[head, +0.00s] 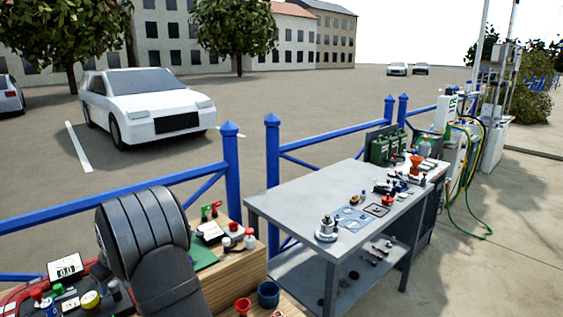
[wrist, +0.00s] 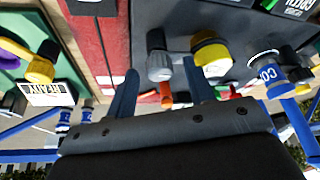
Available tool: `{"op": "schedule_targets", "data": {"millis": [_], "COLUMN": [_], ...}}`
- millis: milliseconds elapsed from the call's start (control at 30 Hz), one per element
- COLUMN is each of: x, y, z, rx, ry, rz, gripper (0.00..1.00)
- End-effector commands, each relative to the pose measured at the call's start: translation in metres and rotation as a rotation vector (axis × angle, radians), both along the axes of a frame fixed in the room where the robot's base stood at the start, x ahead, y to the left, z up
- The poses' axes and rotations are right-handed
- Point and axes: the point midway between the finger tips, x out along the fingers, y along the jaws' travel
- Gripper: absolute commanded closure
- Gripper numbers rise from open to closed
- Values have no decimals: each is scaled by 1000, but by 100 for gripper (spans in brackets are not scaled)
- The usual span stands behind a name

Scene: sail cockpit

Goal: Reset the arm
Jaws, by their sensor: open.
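My gripper (wrist: 160,78) shows in the wrist view with its two dark blue fingers apart and nothing held between them. The fingertips point toward a dark grey panel (wrist: 178,22) and a red strip (wrist: 106,40); I cannot tell whether they touch either. A grey knob (wrist: 159,62) and a yellow cap (wrist: 211,52) lie just beyond the fingers. In the head view my dark arm fills the lower left foreground, and my gripper is hidden there.
A wooden bench (head: 236,270) holds a green mat and small bottles. A grey metal table (head: 290,210) with small parts stands to the right. Blue railings (head: 232,170) run behind both. Open pavement (head: 480,265) lies at the right. A blue-capped container (wrist: 268,72) is near my gripper.

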Motion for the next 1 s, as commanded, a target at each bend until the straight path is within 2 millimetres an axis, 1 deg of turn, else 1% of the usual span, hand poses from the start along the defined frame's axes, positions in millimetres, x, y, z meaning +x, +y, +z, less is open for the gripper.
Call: {"op": "schedule_targets", "data": {"millis": [1000], "x": [-3], "y": [2], "z": [0], "rx": [0], "ry": [-1], "rz": [-555], "gripper": [51]}}
